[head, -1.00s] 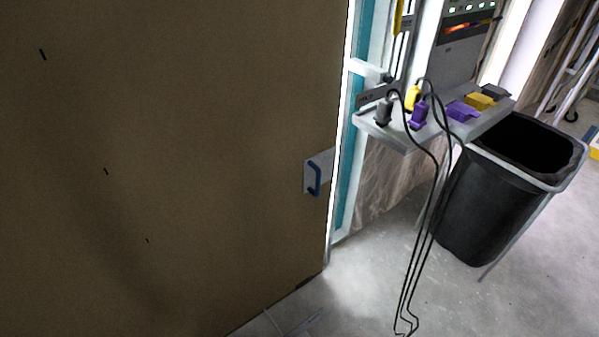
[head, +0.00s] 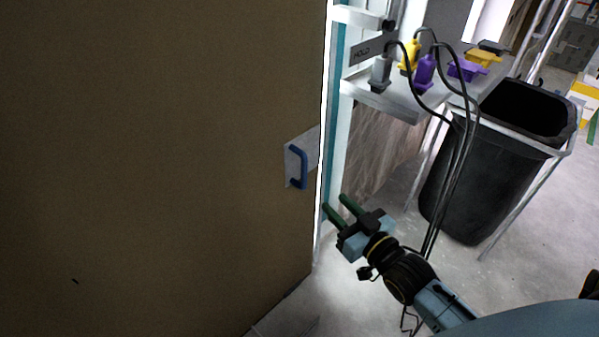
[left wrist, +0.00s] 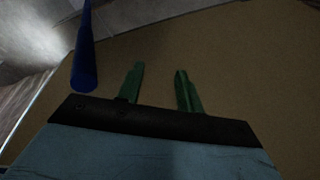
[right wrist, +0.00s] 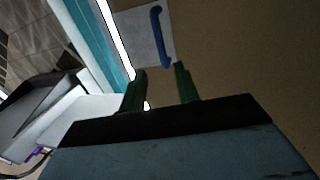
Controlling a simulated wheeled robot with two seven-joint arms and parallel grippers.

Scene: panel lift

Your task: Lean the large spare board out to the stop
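The large brown board (head: 160,150) stands upright and fills the left of the head view. A blue handle (head: 299,168) on a pale plate sits near its right edge. My right gripper (head: 336,206) is open and empty, below and right of this handle, near the board's edge. In the right wrist view the blue handle (right wrist: 160,38) lies ahead, beyond the open fingers (right wrist: 160,88). My left gripper is outside the head view. In the left wrist view its green fingers (left wrist: 158,85) are apart and empty before the board (left wrist: 230,60), with a blue bar (left wrist: 84,55) to their left. No stop is identifiable.
A shelf (head: 385,100) with grey, yellow and purple plugs and a HOLD label (head: 368,48) stands right of the board. Black cables (head: 455,160) hang from it, near my right arm. A black bin (head: 470,185) stands further right. Grey floor shows between.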

